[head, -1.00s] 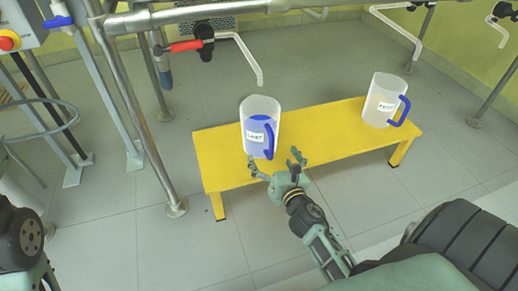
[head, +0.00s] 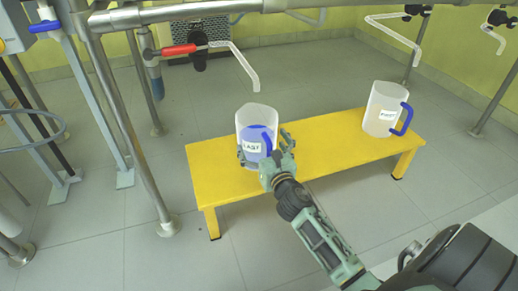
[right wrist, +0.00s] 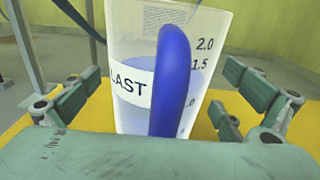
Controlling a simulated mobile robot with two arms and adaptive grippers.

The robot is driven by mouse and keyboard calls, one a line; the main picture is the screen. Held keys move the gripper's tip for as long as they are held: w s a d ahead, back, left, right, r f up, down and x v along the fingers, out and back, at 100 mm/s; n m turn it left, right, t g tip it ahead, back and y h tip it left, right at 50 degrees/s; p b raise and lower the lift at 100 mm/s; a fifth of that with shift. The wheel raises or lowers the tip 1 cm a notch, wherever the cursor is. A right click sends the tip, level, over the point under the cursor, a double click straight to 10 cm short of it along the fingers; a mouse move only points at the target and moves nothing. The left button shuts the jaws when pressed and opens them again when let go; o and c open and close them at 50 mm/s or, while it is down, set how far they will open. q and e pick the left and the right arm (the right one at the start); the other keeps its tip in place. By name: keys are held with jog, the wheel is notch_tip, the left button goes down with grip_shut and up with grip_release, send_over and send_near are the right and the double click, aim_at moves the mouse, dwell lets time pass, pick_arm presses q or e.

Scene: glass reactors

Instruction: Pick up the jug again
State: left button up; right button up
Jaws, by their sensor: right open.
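A clear jug with blue liquid, a blue handle and a label reading "LAST" (head: 252,116) stands upright on the yellow bench (head: 325,165), near its left end. It also fills the middle of the right wrist view (right wrist: 125,50), its handle towards the camera. The liquid there reaches about the 1.5 mark. My right gripper (head: 265,155) is at the near side of this jug and is open. In the right wrist view its fingers (right wrist: 160,95) are spread on both sides of the jug and handle, with gaps visible. My left gripper is not in view.
A second jug (head: 379,103) with a blue handle and pale contents stands at the bench's right end. A bent spout (head: 250,75) with a red-handled valve (head: 178,50) hangs above and behind the first jug. A metal post (head: 130,130) rises left of the bench.

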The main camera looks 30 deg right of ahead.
jog(key=shift+c, duration=0.3)
jog(key=shift+a, duration=0.1)
jog(key=c, duration=1.9)
jog(key=shift+w+r, duration=0.1)
jog(key=shift+r, duration=0.2)
